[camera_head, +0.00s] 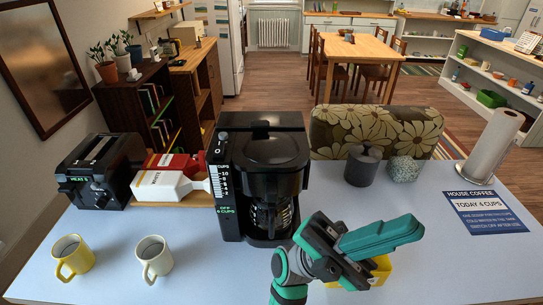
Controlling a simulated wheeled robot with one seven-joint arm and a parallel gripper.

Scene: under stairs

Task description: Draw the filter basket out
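The black coffee maker (270,150) stands upright in the middle of the pale tabletop, with a lit display at its lower left front. Its dark glass carafe (268,218) sits in the lower bay. The filter basket cannot be told apart from the black housing above the carafe. My gripper (398,235), with teal fingers, is in front and to the right of the coffee maker, apart from the basket area. Its fingers point right, and the gap between them is not clear.
A yellow object (378,272) lies partly hidden behind my gripper. A toaster (100,170), a white-and-red packet (160,182) and two mugs (154,258) are left. A dark canister (362,165), speckled pot (403,169), paper roll (494,146) and sign (486,212) are right.

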